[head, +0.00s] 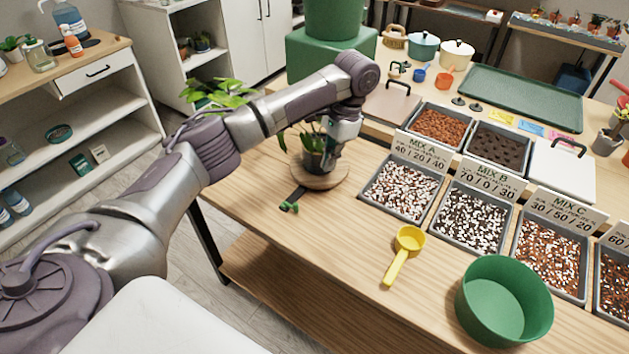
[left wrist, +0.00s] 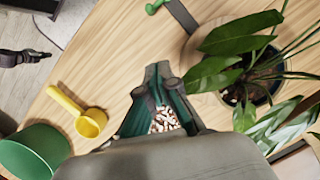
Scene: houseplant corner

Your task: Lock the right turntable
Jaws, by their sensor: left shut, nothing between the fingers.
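A round wooden turntable (head: 322,181) stands on the table and carries a dark pot with a leafy plant (head: 298,136). A black lever (head: 299,193) with a green knob (head: 289,207) sticks out at its near side. In the left wrist view the lever (left wrist: 182,14), green knob (left wrist: 155,6) and plant (left wrist: 240,68) show at the top and right. My left gripper (head: 332,152) is shut and empty, over the turntable's right side beside the pot, partly hiding it. My right gripper (left wrist: 36,57) seems to show, small and dark, at the wrist view's left edge.
A yellow scoop (head: 404,252) and a green bowl (head: 504,308) lie on the near table. Trays of mixes, such as MIX A (head: 402,189), stand to the right. Another plant (head: 218,94) is behind my left arm. The wood around the lever's knob is clear.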

